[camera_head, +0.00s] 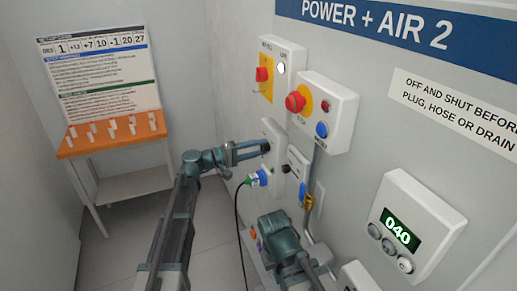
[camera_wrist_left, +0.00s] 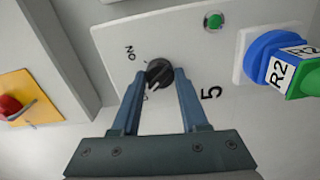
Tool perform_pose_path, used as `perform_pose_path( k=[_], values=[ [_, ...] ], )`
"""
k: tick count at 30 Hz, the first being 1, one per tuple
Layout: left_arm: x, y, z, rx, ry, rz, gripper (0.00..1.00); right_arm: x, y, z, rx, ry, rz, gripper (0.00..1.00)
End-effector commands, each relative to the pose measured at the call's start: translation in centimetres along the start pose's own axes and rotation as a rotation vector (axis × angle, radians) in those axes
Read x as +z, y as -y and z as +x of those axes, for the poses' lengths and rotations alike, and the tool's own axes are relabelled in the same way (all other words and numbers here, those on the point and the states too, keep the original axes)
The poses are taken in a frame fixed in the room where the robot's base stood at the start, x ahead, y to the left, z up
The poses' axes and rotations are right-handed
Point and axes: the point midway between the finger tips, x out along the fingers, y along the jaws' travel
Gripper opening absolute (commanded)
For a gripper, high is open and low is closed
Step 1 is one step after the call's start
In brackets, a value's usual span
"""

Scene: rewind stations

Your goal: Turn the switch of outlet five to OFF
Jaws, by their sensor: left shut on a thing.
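The switch of outlet five is a black rotary knob (camera_wrist_left: 158,73) on a pale panel (camera_wrist_left: 115,45), beside a printed "5" (camera_wrist_left: 211,92) and an "ON" mark. Its white pointer mark faces down-left, away from "ON", towards a second label mostly hidden by a finger. My left gripper (camera_wrist_left: 155,80) is shut on the knob, one finger on each side. In the head view my left gripper (camera_head: 266,147) reaches the outlet panel (camera_head: 272,130) on the wall. My right arm shows at the bottom of the head view, but its fingers do not show.
A green lamp (camera_wrist_left: 213,20) sits above the knob. A blue and green plug (camera_wrist_left: 270,60) marked R2 is in the socket at right; its cable hangs in the head view. A red-knob box (camera_head: 325,112) is above right. An orange-topped table (camera_head: 110,143) stands at left.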

Motion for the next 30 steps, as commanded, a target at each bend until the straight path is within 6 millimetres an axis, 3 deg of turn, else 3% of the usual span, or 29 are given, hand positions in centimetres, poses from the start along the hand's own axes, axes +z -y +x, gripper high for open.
perform_pose_path(
  k=[10,25,26,30],
  values=[
    [-0.02,0.07,-0.04,-0.002,-0.001,-0.101,0.00,0.00,0.00,0.04,0.000,0.000,0.000,0.00],
    [-0.02,0.08,-0.05,-0.002,-0.001,-0.114,0.00,0.00,0.00,0.04,0.000,0.000,0.000,0.00],
    [-0.02,0.08,-0.05,-0.002,-0.001,-0.114,0.49,0.00,0.00,0.04,0.000,0.000,0.000,0.00],
    [-0.01,0.06,-0.04,-0.001,-0.001,-0.113,0.74,0.00,0.00,0.04,0.000,0.000,0.000,0.00]
  ],
)
